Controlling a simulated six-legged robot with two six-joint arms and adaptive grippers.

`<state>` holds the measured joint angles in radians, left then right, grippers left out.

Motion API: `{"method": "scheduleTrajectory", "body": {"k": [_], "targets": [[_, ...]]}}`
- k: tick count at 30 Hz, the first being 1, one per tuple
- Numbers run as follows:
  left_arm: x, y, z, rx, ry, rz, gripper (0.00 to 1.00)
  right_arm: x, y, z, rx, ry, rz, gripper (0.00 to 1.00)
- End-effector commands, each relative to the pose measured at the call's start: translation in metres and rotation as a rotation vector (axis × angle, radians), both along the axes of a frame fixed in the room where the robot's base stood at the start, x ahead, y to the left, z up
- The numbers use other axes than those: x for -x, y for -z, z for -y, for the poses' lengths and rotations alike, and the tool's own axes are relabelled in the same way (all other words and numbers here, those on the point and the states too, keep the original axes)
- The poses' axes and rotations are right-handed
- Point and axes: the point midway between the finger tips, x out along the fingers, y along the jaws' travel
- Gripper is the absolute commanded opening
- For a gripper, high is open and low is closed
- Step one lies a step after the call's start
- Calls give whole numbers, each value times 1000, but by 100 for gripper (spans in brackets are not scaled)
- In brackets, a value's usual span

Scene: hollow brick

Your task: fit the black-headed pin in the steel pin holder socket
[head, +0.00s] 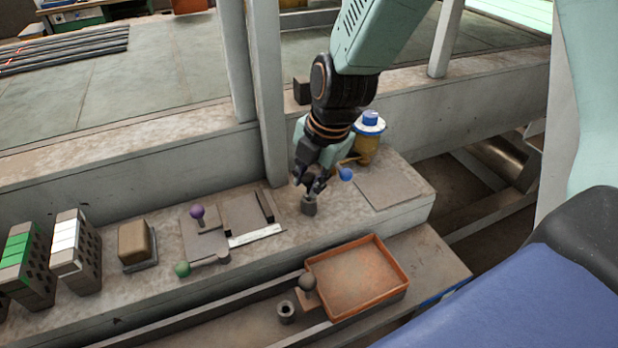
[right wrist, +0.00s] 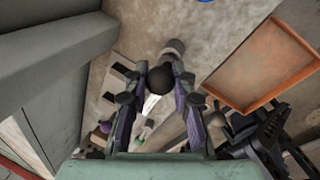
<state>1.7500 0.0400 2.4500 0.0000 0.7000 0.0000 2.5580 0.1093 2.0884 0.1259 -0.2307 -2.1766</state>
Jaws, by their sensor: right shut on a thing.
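My right gripper (head: 314,188) points down over the concrete ledge, and its fingers are closed. In the right wrist view, the gripper (right wrist: 165,82) is shut on the round black head of the pin (right wrist: 160,80). The pin's shaft is hidden behind its head. A short grey steel cylinder, which looks like the pin holder socket (head: 309,205), stands on the ledge right below the fingertips. It also shows just beyond the black head in the right wrist view (right wrist: 174,47). I cannot tell whether the pin touches it or is inside it. My left gripper does not show clearly.
A blue-topped yellow container (head: 369,140) stands behind the gripper. Purple (head: 197,212) and green (head: 182,269) balls are to the left.

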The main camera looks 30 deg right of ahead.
Motion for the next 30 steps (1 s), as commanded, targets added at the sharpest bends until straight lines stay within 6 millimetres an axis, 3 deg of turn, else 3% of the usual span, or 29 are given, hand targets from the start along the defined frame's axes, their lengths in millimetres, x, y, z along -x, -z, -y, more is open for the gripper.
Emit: {"method": "scheduleTrajectory", "body": {"k": [18,19,28,30], "targets": [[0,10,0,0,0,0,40,0,10,0,0,0,-1,0],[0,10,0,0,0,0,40,0,10,0,0,0,-1,26],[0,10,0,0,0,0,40,0,9,0,0,0,0,51],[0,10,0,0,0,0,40,0,9,0,0,0,0,51]]}}
